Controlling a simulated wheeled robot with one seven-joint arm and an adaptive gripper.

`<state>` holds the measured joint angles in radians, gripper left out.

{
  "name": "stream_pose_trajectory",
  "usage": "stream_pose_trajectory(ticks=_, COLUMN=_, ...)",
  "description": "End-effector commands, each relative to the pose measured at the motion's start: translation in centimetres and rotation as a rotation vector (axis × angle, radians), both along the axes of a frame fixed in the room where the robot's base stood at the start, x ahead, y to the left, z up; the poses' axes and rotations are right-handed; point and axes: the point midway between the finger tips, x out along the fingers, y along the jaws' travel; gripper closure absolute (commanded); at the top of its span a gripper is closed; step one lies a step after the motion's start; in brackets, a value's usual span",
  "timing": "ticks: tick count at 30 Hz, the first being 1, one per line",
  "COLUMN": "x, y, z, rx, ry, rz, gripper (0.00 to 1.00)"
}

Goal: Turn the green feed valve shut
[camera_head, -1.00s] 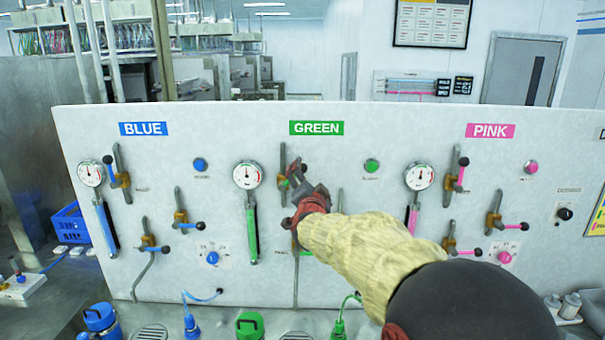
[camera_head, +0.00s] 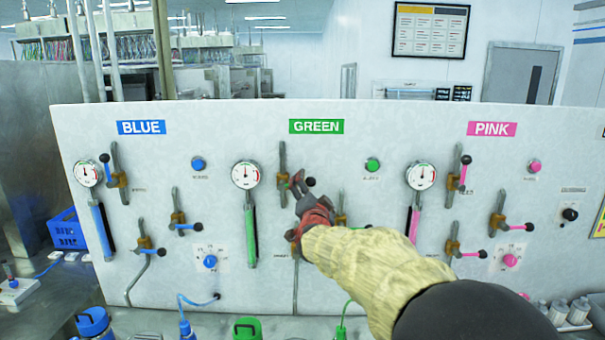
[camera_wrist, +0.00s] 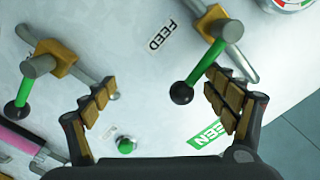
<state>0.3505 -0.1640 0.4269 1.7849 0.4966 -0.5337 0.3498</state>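The green feed valve (camera_head: 283,181) is on the white panel under the GREEN sign, on a vertical pipe. Its handle points right, roughly across the pipe, and ends in a black knob (camera_head: 310,182). In the wrist view the green handle (camera_wrist: 207,68) and knob show beside the FEED label. My gripper (camera_head: 301,187) is at this handle, its fingers partly hiding it. In the wrist view my gripper (camera_wrist: 160,84) is open, fingers well apart. The knob lies between them, close to the right finger; whether they touch I cannot tell.
Another green-handled valve (camera_wrist: 45,62) stands beside it, partly behind my arm in the head view. A gauge (camera_head: 246,175) is to the left and a green button (camera_head: 372,165) to the right. Blue and pink valves flank the green section.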

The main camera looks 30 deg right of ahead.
Motion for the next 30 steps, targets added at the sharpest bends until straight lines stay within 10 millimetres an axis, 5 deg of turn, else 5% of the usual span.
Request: stream_pose_trajectory(ticks=30, x=0.6, y=0.9, z=0.6, rx=0.0, ry=0.003, rz=0.001, gripper=0.15)
